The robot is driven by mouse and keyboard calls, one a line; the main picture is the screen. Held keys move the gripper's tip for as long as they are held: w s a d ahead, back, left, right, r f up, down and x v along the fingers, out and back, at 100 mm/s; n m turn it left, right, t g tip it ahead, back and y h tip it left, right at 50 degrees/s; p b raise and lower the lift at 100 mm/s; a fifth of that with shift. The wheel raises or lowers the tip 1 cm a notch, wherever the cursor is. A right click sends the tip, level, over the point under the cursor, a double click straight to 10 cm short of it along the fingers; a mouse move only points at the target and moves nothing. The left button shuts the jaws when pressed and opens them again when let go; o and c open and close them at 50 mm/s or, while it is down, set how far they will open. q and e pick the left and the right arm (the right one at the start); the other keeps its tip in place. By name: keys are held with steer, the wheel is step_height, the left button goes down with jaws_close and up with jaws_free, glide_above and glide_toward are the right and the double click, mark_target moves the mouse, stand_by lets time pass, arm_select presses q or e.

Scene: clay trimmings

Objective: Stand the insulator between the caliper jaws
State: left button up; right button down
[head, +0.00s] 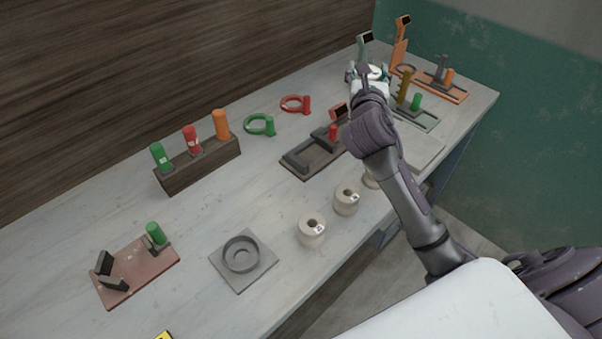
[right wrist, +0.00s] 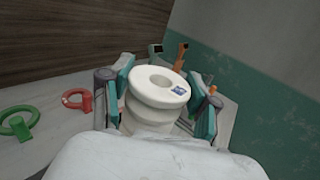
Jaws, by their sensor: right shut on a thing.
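A white ribbed insulator (right wrist: 158,92) with a hole in its top and a small blue label is upright between the teal fingers of my right gripper (right wrist: 160,108). In the head view that gripper (head: 368,76) is over the far end of the bench, shut on the insulator (head: 375,72). Caliper-like fixtures stand on the bench: one with a green upright and display (head: 365,40) behind the gripper, an orange one (head: 400,45) at the far end, and a dark one with a red handle (head: 315,157) nearer. The insulator's foot is hidden. My left gripper is not in view.
Two pale insulators (head: 312,231) (head: 346,199) stand near the front edge, a third partly behind my arm. A grey dish plate (head: 264,278), a brown base with a green handle (head: 125,282), a plug rack (head: 198,168) and red and green rings (head: 259,124) lie left.

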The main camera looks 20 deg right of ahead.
steer(key=shift+a+f, duration=0.1)
steer(key=shift+a, duration=0.2)
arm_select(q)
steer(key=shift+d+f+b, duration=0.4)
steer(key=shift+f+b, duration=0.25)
arm_select(e)
steer(key=w+a+f, duration=0.3)
steer(key=a+f, duration=0.7)
steer(key=shift+a+f, duration=0.3)
steer(key=shift+f, duration=0.2)
steer(key=shift+c, duration=1.4)
jaws_free()
steer(key=shift+f, duration=0.1)
